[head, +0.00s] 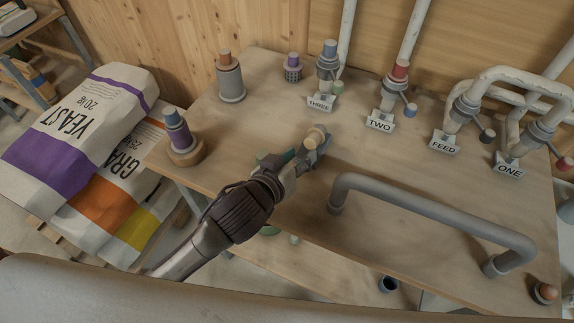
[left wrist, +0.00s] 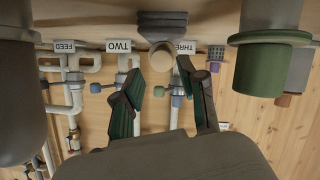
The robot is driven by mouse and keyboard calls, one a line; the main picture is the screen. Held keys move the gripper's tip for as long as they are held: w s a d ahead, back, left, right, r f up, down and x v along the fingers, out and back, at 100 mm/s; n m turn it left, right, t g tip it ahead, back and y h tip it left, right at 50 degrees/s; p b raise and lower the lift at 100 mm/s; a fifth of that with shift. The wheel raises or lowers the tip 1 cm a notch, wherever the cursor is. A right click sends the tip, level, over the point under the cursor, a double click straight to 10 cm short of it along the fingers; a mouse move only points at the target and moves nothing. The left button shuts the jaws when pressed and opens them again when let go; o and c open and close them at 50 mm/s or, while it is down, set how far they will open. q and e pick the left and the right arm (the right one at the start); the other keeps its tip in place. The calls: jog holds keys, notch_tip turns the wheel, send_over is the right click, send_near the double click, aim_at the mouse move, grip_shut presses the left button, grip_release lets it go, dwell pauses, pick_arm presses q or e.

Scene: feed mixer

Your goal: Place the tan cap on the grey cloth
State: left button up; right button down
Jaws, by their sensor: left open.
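The tan cap (head: 315,136) is near the middle of the wooden table. In the left wrist view the tan cap (left wrist: 162,58) shows against a dark grey ridged piece (left wrist: 163,21); I cannot tell whether that piece is the grey cloth. No other thing shows clearly as the cloth. My left gripper (head: 297,157) is open, with its fingers close to the cap. In the left wrist view its teal-padded fingers (left wrist: 158,82) stand apart, with the cap between or just beyond their tips; contact cannot be told. My right gripper is not in view.
A grey bar handle (head: 430,210) rises from the table (head: 390,170) to the right. Pipes with valves and labels, such as TWO (head: 380,124), line the back. Feed sacks (head: 85,120) lie beyond the left edge.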

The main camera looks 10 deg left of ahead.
pick_arm(q)
jog(key=v, duration=0.6)
jog(key=shift+s, duration=0.1)
dwell(0.4)
